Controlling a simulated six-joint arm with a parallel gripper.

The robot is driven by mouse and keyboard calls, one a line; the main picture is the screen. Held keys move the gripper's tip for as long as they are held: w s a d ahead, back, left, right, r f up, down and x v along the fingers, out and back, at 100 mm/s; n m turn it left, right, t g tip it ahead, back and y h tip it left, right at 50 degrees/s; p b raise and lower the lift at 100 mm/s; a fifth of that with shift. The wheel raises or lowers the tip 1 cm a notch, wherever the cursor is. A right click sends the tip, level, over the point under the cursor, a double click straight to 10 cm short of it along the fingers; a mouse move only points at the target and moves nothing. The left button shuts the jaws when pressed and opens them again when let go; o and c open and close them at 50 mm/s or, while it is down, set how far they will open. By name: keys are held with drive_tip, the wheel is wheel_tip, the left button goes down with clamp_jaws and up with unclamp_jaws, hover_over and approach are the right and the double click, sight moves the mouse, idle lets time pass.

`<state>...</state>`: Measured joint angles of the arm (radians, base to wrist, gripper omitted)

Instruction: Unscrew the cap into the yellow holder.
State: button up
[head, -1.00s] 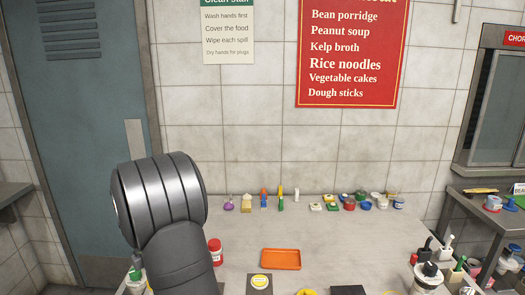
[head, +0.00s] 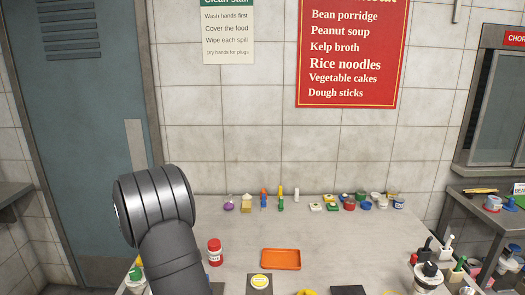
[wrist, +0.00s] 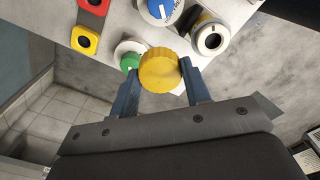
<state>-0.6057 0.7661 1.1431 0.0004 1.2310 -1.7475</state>
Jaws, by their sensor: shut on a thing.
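In the wrist view, my gripper (wrist: 157,84) has its two blue fingers on either side of a round yellow cap (wrist: 159,69) with a ribbed edge, and is shut on it. Whether a jar is under the cap is hidden. The yellow holder (wrist: 76,34), a square block with a dark round hole, is at the upper left of the wrist view, apart from the cap. In the head view my gripper is out of sight below the picture.
A red holder (wrist: 98,6) is beside the yellow one. A green-capped container (wrist: 129,62), a blue-capped one (wrist: 160,10) and a white one with a dark centre (wrist: 209,39) crowd near the cap. An orange tray (head: 281,259) and red jar (head: 215,252) stand on the table.

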drive_tip(key=w+a+f, duration=0.4)
drive_tip(key=w+a, duration=0.5)
drive_tip(key=w, duration=0.4)
idle(0.6)
drive_tip(key=shift+a+m, duration=0.1)
drive_tip(key=shift+m, duration=1.4)
drive_tip(key=shift+f, duration=2.85)
drive_tip(key=shift+f, duration=1.25)
drive_tip(key=o, duration=1.2)
